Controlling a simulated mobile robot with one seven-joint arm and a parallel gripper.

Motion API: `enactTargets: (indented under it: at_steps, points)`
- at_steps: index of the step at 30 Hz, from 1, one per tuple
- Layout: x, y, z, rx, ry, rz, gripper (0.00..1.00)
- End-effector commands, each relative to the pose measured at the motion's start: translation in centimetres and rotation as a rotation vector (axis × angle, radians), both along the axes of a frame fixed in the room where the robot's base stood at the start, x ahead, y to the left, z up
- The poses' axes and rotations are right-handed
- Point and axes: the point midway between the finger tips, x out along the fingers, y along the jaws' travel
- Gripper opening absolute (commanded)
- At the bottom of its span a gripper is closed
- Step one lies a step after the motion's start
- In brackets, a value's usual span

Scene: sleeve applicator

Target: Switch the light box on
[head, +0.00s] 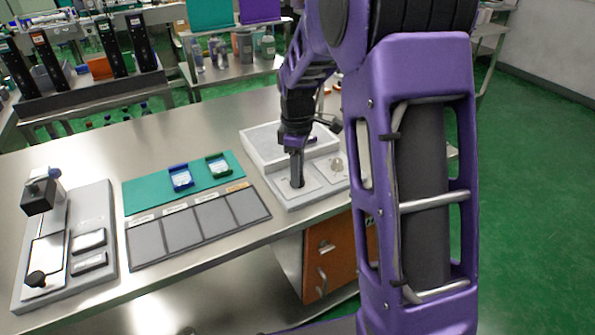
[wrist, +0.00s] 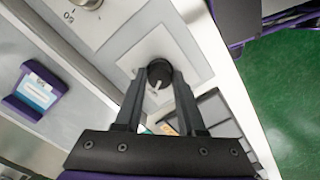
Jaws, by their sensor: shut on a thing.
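The pale box (head: 290,203), which I take to be the light box, stands at the right part of the steel table. It has a shallow white tray (head: 262,147) behind and two square plates in front. My gripper (head: 297,184) points down at the left plate. In the wrist view my gripper (wrist: 158,82) is shut on a round black knob (wrist: 159,70) with a pale pointer mark, at the centre of a white square plate (wrist: 185,45). A silver knob (wrist: 88,4) with the number 50 beside it sits on the other plate. I cannot tell whether the light is on.
A purple labelled holder (wrist: 36,92) lies in the tray. A dark four-panel mat (head: 200,226) and a teal mat (head: 145,191) with blue (head: 180,177) and green (head: 218,165) holders lie left of the box. A grey device (head: 92,215) stands at far left.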

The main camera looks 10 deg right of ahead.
Motion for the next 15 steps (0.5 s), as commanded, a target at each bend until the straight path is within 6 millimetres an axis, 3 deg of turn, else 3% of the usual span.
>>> enactTargets:
  at_steps: [8, 15]
  points:
    - [0.02, 0.01, 0.19, 0.001, 0.0, -0.118, 0.0]
    - [0.01, 0.04, 0.22, 0.0, 0.0, -0.321, 0.0]
